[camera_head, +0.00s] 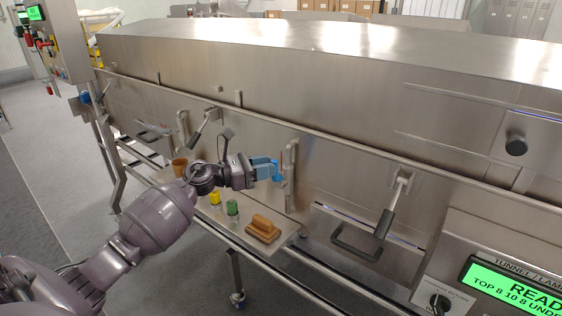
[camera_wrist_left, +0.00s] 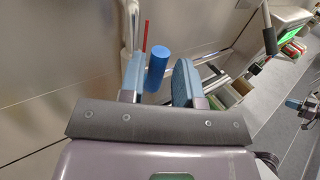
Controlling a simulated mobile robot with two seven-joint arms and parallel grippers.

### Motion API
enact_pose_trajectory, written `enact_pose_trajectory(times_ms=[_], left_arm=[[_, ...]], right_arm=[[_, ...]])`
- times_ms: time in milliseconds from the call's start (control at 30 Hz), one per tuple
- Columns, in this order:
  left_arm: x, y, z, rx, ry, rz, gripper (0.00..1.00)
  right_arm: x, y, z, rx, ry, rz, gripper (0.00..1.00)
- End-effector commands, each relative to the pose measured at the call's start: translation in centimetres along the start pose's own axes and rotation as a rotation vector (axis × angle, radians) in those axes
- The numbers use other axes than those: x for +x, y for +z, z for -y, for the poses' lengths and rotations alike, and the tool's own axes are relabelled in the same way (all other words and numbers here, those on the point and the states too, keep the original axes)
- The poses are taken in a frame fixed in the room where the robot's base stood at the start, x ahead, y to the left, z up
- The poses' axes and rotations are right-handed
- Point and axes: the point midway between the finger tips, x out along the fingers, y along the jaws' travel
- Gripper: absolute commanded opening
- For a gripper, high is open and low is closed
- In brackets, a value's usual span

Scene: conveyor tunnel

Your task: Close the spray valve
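The spray valve shows as a blue handle (camera_head: 276,171) with a thin red part, beside a vertical steel pipe (camera_head: 291,170) on the tunnel's front wall. In the left wrist view the blue handle (camera_wrist_left: 158,66) is a short cylinder, and the red part (camera_wrist_left: 145,36) stands behind it. My left gripper (camera_head: 266,168) is right at the handle. In the left wrist view its two blue-grey fingers (camera_wrist_left: 160,84) are apart, with the handle between or just beyond the tips. I see gaps beside the handle; I cannot tell whether either finger touches it. My right gripper is not in view.
Below my left arm a shelf (camera_head: 288,237) holds a wooden-handled brush (camera_head: 263,229), a green-topped jar (camera_head: 232,208), a yellow-topped jar (camera_head: 215,198) and a brown cup (camera_head: 179,166). Latch levers (camera_head: 391,215) stick out of the tunnel wall. A green display (camera_head: 520,288) is at lower right.

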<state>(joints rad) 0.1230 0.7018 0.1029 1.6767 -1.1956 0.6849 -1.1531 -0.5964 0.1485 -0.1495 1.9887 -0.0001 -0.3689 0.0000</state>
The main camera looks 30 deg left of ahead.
Motion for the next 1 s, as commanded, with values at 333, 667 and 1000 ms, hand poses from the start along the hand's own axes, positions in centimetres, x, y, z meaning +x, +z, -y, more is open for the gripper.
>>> enact_pose_trajectory(times_ms=[333,667,1000], left_arm=[[4.1,0.1,0.0,-0.002,0.001,0.000,0.31],[4.5,-0.1,0.0,-0.001,0.001,0.000,0.31],[4.4,0.0,0.0,-0.001,0.001,0.000,0.00]], right_arm=[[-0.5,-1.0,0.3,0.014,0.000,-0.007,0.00],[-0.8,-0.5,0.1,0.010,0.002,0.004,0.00],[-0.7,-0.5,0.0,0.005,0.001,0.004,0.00]])
